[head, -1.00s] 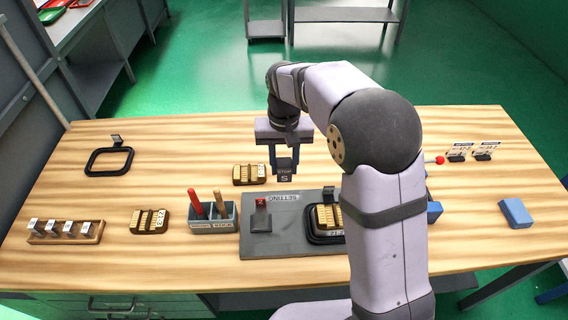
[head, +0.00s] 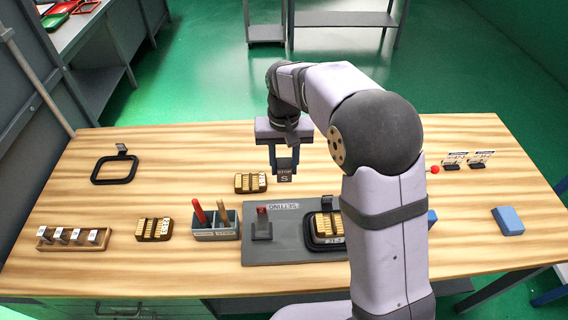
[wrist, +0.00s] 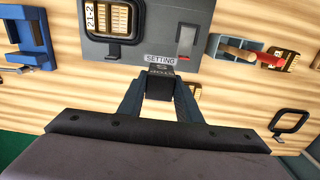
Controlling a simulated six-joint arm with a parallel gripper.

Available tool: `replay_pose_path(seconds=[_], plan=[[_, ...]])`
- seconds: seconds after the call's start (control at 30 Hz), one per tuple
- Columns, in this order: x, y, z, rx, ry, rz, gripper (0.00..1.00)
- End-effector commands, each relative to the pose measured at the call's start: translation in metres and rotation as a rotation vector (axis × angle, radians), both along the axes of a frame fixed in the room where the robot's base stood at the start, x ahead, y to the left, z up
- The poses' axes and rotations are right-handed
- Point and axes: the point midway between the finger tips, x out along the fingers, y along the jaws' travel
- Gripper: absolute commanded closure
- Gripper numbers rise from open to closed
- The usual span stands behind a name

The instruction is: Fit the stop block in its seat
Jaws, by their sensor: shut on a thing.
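My gripper (head: 285,174) is shut on a dark stop block (head: 285,179) lettered "STOP S" and holds it above the table, behind the grey setting plate. In the wrist view the stop block (wrist: 161,70) is between the fingertips, overlapping the plate's edge beside the "SETTING" label. The grey plate (head: 285,247) carries a red-topped piece (head: 262,224) at its left and a black frame around a gold slotted block at its right, labelled "21-2" in the wrist view (wrist: 90,17). I cannot tell which part is the seat. My arm hides the plate's right end.
Gold slotted blocks lie behind the plate (head: 250,183) and at left (head: 154,229). A grey bin (head: 217,228) holds two handles. A wooden rack (head: 74,238) with several tagged pieces and an empty black frame (head: 114,168) are at left. A blue block (head: 508,221) is at right.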

Motion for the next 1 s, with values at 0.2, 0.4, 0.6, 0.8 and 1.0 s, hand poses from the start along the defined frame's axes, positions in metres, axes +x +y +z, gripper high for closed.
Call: replay_pose_path(seconds=[0.2, 0.4, 0.6, 0.8, 1.0], plan=[[0.001, 0.0, 0.002, 0.001, -0.004, 0.0, 1.0], [0.0, 0.003, 0.002, 0.001, -0.004, 0.007, 1.0], [-0.01, 0.029, 0.0, 0.001, -0.003, 0.068, 1.0], [-0.046, 0.057, -0.02, 0.0, 0.001, 0.16, 1.0], [-0.076, 0.065, -0.052, -0.001, 0.002, 0.176, 1.0]])
